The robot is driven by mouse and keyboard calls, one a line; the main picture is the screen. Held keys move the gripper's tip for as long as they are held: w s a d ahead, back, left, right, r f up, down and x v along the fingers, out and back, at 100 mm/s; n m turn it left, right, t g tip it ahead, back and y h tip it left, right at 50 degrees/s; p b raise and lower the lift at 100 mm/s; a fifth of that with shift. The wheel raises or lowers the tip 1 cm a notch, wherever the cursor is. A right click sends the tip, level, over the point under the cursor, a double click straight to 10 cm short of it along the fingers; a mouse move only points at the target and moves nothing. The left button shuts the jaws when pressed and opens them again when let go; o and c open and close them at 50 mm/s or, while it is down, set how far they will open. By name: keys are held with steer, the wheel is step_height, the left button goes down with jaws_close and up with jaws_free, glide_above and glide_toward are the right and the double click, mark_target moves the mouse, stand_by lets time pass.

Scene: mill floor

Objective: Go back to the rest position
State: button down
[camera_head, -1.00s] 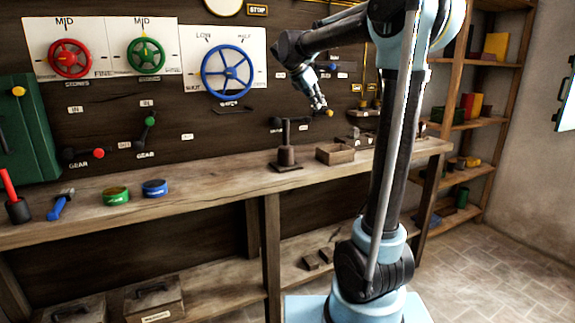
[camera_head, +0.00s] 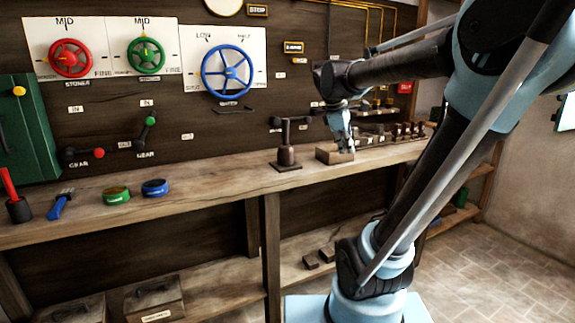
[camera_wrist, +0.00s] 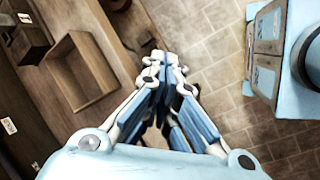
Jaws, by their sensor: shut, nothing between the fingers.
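My gripper (camera_head: 347,150) points down in front of the small wooden box on the bench in the head view. In the wrist view my gripper (camera_wrist: 162,58) has its fingers together with nothing between them, above the tiled floor and just off the bench edge. The small open wooden box (camera_wrist: 78,72) stands on the bench to its left and looks empty there. The box (camera_head: 327,154) is partly hidden by my gripper in the head view.
The wooden bench (camera_head: 215,182) runs along the panel. On it stand a dark lever post (camera_head: 286,157), a green tin (camera_head: 116,195) and a blue tin (camera_head: 155,188). Red, green and blue handwheels (camera_head: 227,73) are on the wall. Shelves are at right. Tiled floor (camera_head: 515,262) is clear.

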steer(key=s+f+m+y, duration=0.3)
steer(key=s+f+m, duration=1)
steer(key=s+f, duration=0.7)
steer(key=shift+s+a+f+m+g+y, duration=0.25)
steer(key=shift+s+f+m+g+y, duration=0.05)
steer(key=shift+f+m+g+y, duration=0.1)
steer(key=shift+w+f, duration=0.2)
steer(key=shift+w, duration=0.25)
